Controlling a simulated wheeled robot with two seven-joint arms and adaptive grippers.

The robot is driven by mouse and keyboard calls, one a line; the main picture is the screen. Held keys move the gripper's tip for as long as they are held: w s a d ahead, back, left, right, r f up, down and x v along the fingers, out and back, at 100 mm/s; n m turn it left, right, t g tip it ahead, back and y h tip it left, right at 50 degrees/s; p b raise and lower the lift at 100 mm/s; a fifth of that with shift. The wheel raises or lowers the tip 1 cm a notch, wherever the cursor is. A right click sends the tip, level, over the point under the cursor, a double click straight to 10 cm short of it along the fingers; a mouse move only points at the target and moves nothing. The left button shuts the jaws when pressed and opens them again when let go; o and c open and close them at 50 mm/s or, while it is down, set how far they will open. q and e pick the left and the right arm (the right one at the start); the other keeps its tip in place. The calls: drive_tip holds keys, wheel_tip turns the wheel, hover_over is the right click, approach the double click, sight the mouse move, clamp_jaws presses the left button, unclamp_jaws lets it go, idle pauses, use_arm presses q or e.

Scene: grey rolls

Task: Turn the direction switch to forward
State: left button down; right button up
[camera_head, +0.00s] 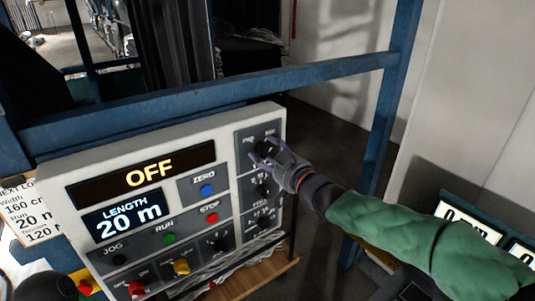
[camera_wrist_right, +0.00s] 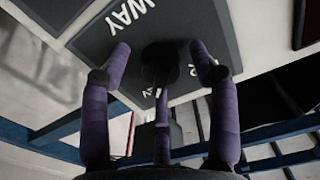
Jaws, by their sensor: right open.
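The direction switch (camera_head: 265,147) is a dark round knob on the top right plate of the white control panel, with small lettering above it. My right gripper (camera_head: 262,153) is at this knob, its purple fingers spread and partly covering it. In the right wrist view the dark knob (camera_wrist_right: 160,58) lies between the spread fingertips of the gripper (camera_wrist_right: 159,50). A third finger is in front of the knob's lower part. I cannot tell whether any finger touches the knob or which way its pointer faces. My left gripper is not in view.
Two more dark knobs (camera_head: 262,190) sit below the switch.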

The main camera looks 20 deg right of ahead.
drive_tip(key=c, duration=1.1)
drive_tip(key=shift+c, duration=0.2)
drive_tip(key=shift+f, duration=0.1)
drive_tip(key=shift+f+n+b, duration=0.2)
drive_tip(key=shift+n+b, duration=0.4)
drive_tip(key=shift+b, duration=0.15)
drive_tip(key=shift+f+n+b, duration=0.1)
drive_tip(key=shift+n+b, duration=1)
drive_tip(key=shift+n, duration=0.1)
drive_tip(key=n+b, duration=0.3)
drive_tip(key=n, duration=0.1)
drive_tip(key=n+b, duration=0.2)
drive_tip(key=n, duration=0.3)
drive_tip(key=shift+n, duration=0.4)
drive_tip(key=n+b, duration=0.1)
drive_tip(key=n, duration=0.3)
drive_tip(key=shift+b, duration=0.35)
drive_tip(key=shift+r+n, duration=0.25)
drive_tip(key=shift+n, duration=0.15)
